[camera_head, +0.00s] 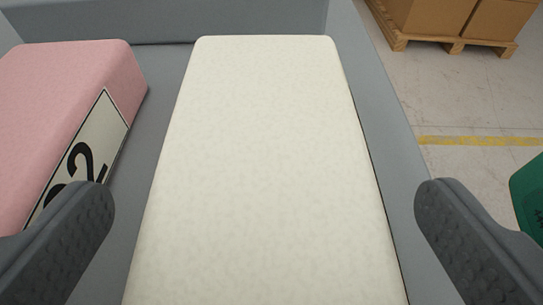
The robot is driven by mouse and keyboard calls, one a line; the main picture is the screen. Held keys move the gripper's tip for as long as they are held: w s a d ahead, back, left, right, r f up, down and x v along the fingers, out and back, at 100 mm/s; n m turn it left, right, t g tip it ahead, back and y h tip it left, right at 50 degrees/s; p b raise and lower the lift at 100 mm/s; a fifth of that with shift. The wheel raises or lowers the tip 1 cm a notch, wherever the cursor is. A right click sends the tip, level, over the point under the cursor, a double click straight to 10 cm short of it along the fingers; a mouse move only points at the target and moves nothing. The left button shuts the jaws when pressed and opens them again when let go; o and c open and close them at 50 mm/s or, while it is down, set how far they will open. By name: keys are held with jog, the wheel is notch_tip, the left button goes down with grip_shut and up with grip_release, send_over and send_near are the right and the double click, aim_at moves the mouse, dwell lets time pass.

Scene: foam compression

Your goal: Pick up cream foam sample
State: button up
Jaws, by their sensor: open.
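The cream foam sample (262,170) is a long pale block in the middle of the view, lying in a grey tray (180,30). Its near end runs out of the bottom of the picture. My gripper (265,225) is open, with one dark textured finger on each side of the cream block. Gaps show between both fingers and the block, so neither appears to touch it. The left finger overlaps the pink block in the picture.
A pink foam block (60,100) with a black-numbered white label (85,150) lies to the left. A grey wall runs close along the cream block's right side. Brown boxes on a wooden pallet (455,42) stand far right. A green object (530,195) shows at the right edge.

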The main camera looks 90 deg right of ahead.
jog(key=shift+d+f, duration=0.2)
jog(key=shift+d, duration=0.25)
jog(key=shift+c, duration=0.3)
jog(key=c, duration=0.9)
jog(key=shift+o, duration=0.2)
jog(key=shift+r, duration=0.15)
